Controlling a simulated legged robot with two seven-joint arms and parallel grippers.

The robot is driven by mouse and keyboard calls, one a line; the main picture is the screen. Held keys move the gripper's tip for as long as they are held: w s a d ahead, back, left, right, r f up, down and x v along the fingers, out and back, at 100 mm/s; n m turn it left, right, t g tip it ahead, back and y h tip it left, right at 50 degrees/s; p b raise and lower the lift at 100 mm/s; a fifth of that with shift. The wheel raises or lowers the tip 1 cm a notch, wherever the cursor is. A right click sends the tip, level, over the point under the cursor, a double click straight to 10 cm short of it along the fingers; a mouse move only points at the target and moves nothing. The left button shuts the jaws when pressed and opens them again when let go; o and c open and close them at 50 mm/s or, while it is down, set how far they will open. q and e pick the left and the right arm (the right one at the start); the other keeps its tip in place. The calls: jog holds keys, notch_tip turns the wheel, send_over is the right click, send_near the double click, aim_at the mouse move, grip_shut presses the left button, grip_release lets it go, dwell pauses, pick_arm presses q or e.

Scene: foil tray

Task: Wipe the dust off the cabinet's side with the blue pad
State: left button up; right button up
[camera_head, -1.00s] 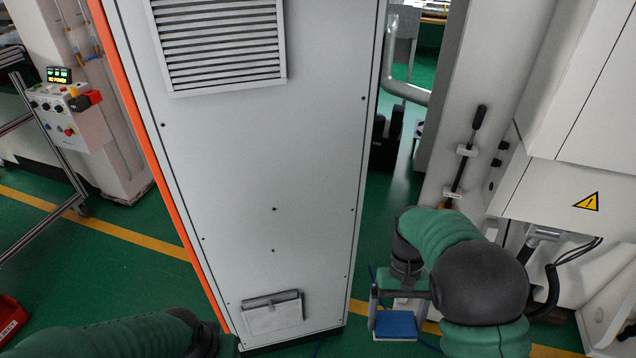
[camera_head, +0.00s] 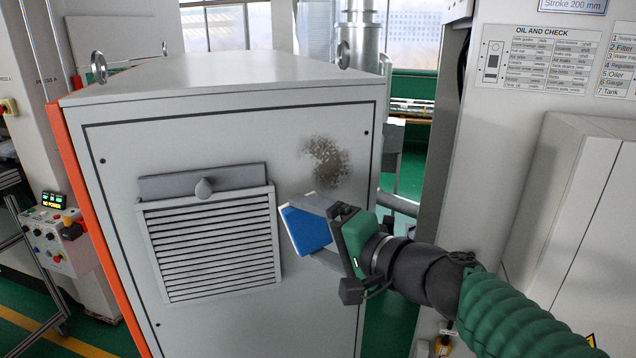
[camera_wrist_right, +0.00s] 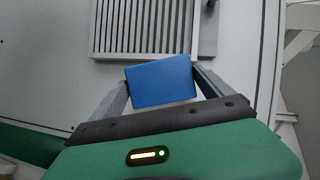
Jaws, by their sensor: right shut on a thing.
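The grey cabinet side (camera_head: 230,122) faces me in the head view. A brown speckled dust patch (camera_head: 326,160) lies on its upper right part. My right gripper (camera_head: 312,222) is shut on the blue pad (camera_head: 307,231) and holds it just below and left of the dust patch, right of the vent. In the right wrist view the pad (camera_wrist_right: 160,81) sits between the two fingers, in front of the panel below the vent as pictured. I cannot tell whether the pad touches the panel. My left gripper is not in view.
A slatted vent (camera_head: 210,245) with a grey knobbed bar (camera_head: 203,184) above it sits on the same side. Lifting rings (camera_head: 99,67) stand on the cabinet's top. A control box (camera_head: 58,240) stands left, and a large pale machine (camera_head: 540,130) stands close on the right.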

jog(key=t, duration=0.1)
send_near(292, 179)
jog(key=s+a, duration=0.2)
jog(key=s, duration=0.1)
jog(key=p, duration=0.1)
jog(key=w, duration=0.2)
jog(key=w+a+p, duration=0.1)
jog(key=w, duration=0.3)
jog(key=shift+w+a+f+p, duration=0.15)
jog(key=shift+a+f+p, duration=0.05)
jog(key=shift+f+p, duration=0.2)
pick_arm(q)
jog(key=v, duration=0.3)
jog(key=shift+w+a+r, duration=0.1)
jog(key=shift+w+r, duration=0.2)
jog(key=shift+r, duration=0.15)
pick_arm(e)
jog(key=shift+a, duration=0.1)
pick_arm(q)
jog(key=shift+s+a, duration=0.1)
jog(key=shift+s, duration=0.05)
pick_arm(e)
jog(key=shift+a+r, duration=0.1)
jog(key=shift+a, duration=0.05)
jog(key=shift+w, duration=0.15)
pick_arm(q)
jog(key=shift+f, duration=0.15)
pick_arm(e)
jog(key=shift+w+a, duration=0.1)
jog(key=shift+w, duration=0.5)
